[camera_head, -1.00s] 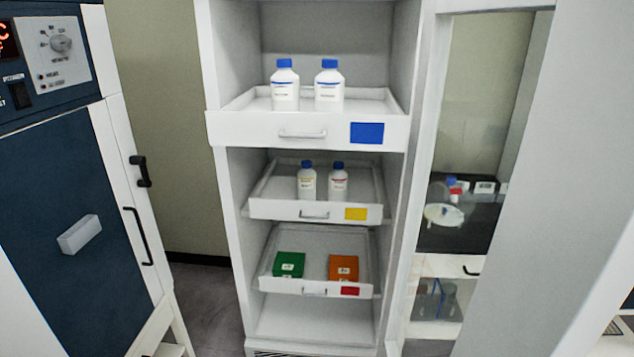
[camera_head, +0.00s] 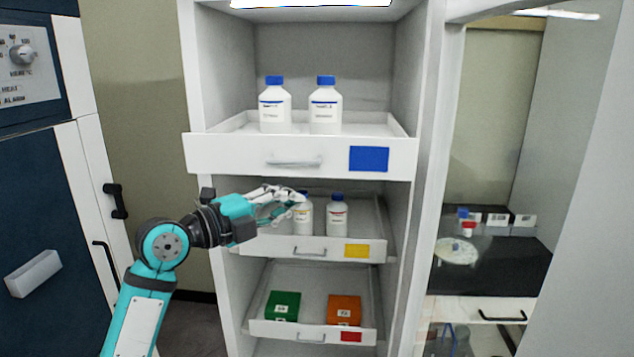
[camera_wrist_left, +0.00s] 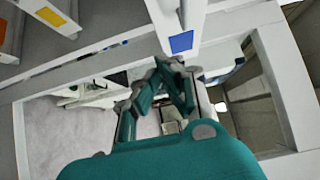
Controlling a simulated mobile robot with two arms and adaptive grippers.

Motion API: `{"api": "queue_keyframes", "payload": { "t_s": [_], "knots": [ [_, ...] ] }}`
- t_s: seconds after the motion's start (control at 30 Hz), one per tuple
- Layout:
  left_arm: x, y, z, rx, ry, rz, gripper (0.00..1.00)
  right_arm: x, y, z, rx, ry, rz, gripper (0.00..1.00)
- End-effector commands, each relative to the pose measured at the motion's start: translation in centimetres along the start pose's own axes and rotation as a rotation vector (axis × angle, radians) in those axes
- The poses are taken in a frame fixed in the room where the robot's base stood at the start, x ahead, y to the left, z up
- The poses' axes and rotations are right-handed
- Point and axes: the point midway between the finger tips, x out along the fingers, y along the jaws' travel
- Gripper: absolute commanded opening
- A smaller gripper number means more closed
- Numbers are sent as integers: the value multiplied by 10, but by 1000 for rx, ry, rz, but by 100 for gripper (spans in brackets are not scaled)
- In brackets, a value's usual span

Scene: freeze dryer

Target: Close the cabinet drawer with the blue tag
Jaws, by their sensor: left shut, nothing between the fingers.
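The white drawer with the blue tag (camera_head: 230,154) is the top one in the cabinet and is pulled out. Its blue tag (camera_head: 369,159) is at the right of its front, beside a metal handle (camera_head: 294,163). Two white bottles with blue caps (camera_head: 275,108) stand in it. My left gripper (camera_head: 296,196) is shut and empty, in front of the cabinet and just below that drawer's front in the picture. In the left wrist view the blue tag (camera_wrist_left: 181,42) appears above the gripper fingers (camera_wrist_left: 168,68). My right gripper is not in view.
Below are a drawer with a yellow tag (camera_head: 357,251), partly hidden by my gripper, and a drawer with a red tag (camera_head: 351,337); both are pulled out. A glass-fronted unit (camera_head: 490,130) stands at the right. A blue machine (camera_head: 40,230) stands at the left.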

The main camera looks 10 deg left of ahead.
Motion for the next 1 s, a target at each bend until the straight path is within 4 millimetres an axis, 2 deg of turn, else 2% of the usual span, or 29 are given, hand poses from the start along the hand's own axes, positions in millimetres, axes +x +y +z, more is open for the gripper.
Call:
{"api": "queue_keyframes", "payload": {
  "t_s": [0.03, 0.2, 0.3, 0.4, 0.63, 1.0],
  "knots": [
    [13, -5, -2, -6, 5, -2, 0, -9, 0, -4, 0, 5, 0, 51],
    [50, -5, -1, -8, 3, -1, 0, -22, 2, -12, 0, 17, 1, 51],
    [69, -4, 1, -7, 0, 0, 0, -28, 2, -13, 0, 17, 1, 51],
    [79, -3, 14, -7, 0, 1, 0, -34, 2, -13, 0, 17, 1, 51],
    [91, -1, 27, -4, 0, 0, 0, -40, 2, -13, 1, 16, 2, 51],
    [92, 0, 28, -3, -1, 0, 0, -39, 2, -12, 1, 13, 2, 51]
  ]
}}
